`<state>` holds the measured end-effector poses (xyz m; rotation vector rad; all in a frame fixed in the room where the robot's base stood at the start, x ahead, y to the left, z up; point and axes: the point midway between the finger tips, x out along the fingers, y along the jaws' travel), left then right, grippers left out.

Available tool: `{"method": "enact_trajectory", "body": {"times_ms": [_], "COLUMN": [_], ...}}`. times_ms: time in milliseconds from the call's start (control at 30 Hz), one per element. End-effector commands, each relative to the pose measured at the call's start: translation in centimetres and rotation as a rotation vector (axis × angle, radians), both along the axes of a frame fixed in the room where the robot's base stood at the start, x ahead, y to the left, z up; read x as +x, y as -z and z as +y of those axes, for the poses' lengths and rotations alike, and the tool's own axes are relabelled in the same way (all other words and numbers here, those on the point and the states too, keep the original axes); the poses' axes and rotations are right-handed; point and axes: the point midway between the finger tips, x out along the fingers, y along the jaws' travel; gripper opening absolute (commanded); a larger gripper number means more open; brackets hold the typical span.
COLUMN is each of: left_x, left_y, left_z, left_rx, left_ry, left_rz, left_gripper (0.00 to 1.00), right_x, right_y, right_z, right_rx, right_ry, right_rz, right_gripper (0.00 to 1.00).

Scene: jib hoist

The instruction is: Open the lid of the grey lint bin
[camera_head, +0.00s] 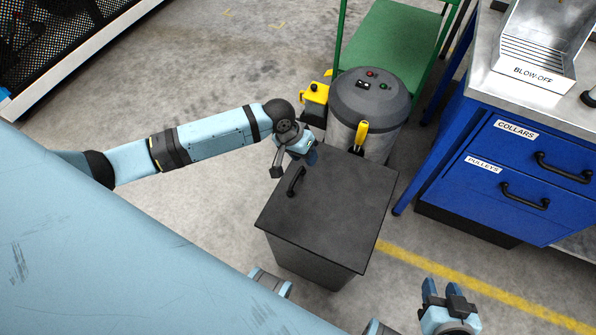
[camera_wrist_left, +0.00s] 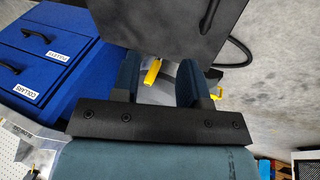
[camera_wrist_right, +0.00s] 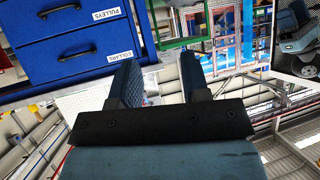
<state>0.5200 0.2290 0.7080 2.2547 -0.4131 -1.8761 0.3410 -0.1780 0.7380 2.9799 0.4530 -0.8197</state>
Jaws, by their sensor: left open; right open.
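The lint bin is a dark grey box with a flat square lid (camera_head: 345,205) lying shut on its body (camera_head: 310,258). A black bar handle (camera_head: 296,181) stands near the lid's left edge. My left gripper (camera_head: 294,155) is open and empty by the lid's upper left corner, close to the handle but apart from it. In the left wrist view, the lid (camera_wrist_left: 165,22) and handle (camera_wrist_left: 209,15) show beyond the open fingers (camera_wrist_left: 160,80). My right gripper (camera_head: 445,290) is open and empty at the bottom right, away from the bin; its fingers also show in the right wrist view (camera_wrist_right: 160,80).
A round grey machine (camera_head: 368,100) with a yellow handle stands right behind the bin, in front of a green cart (camera_head: 395,35). A blue drawer cabinet (camera_head: 520,175) stands to the right. Floor is clear to the bin's left.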

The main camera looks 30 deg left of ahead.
Motion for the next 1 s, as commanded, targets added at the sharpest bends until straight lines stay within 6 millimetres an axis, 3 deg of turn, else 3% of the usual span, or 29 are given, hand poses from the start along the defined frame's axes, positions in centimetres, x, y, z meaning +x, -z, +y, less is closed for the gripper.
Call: {"method": "enact_trajectory", "body": {"times_ms": [33,200,300,467,1000], "left_x": [1.2,2.6,2.9,2.9,3.0], "left_y": [1.3,1.0,0.8,1.8,12.1], "left_z": [1.6,5.0,6.0,6.0,3.9], "left_rx": [0.032,0.100,0.119,0.123,0.122], "left_ry": [-0.019,-0.084,-0.105,-0.111,-0.109], "left_rz": [0.036,0.150,0.183,0.196,0.194], "left_gripper": [0.40,0.40,0.40,0.40,0.40], "right_x": [0.1,0.2,0.2,0.2,0.4], "right_y": [1.9,2.7,2.7,2.8,3.0], "right_z": [0.0,0.2,0.3,0.3,1.0], "right_rx": [0.004,0.011,0.013,0.017,0.058], "right_ry": [-0.001,-0.003,-0.006,-0.008,-0.015], "right_rz": [-0.006,-0.017,-0.017,-0.021,-0.059], "right_gripper": [0.43,0.43,0.43,0.43,0.43]}}
